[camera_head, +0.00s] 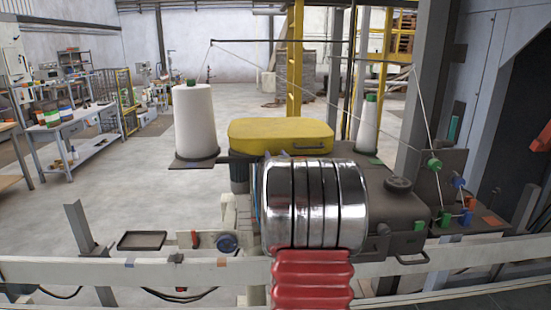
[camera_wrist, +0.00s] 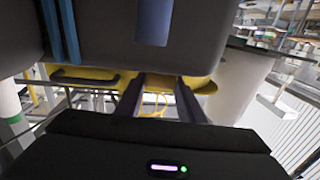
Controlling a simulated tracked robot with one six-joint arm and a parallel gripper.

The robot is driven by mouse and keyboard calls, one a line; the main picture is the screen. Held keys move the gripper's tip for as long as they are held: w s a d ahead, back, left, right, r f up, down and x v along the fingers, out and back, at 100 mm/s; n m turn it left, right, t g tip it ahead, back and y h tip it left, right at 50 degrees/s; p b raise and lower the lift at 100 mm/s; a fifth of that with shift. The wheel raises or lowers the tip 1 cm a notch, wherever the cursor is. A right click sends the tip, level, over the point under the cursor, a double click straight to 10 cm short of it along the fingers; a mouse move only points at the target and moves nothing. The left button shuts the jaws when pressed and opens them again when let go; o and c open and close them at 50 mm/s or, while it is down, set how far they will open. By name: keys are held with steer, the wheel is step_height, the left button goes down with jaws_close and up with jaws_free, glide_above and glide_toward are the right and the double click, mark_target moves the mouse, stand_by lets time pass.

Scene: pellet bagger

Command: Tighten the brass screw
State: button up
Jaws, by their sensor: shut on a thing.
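I cannot make out the brass screw in either view. In the wrist view my gripper (camera_wrist: 163,84) points away from the camera, its two dark fingers apart with a gap between them. The fingertips reach up to the lower edge of a large dark grey body (camera_wrist: 205,50), which hides what they hold. Yellow shows behind the gap. In the head view my silver and red arm covers the middle of the sewing machine (camera_head: 405,217), and my gripper is hidden behind it.
A yellow cover (camera_head: 280,130) tops the machine. A white thread cone (camera_head: 194,120) stands left, another (camera_head: 368,125) right. Thread runs to green and blue guides at right. A pale rail (camera_head: 60,270) crosses the front, with a small dark tray (camera_head: 142,240) behind it. Open floor lies left.

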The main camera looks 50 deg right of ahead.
steer(key=shift+r+m+g+h, duration=0.2)
steer(key=shift+m+g+h, duration=0.3)
steer(key=shift+h, duration=0.2)
steer(key=shift+m+g, duration=0.3)
steer(key=shift+g, duration=0.1)
steer(key=shift+f, duration=0.1)
steer(key=o, duration=1.1)
steer(key=shift+c, duration=0.2)
steer(key=v, duration=1.3)
steer(key=shift+s+a+f, duration=0.25)
steer(key=shift+a, duration=0.1)
steer(key=shift+f, duration=0.1)
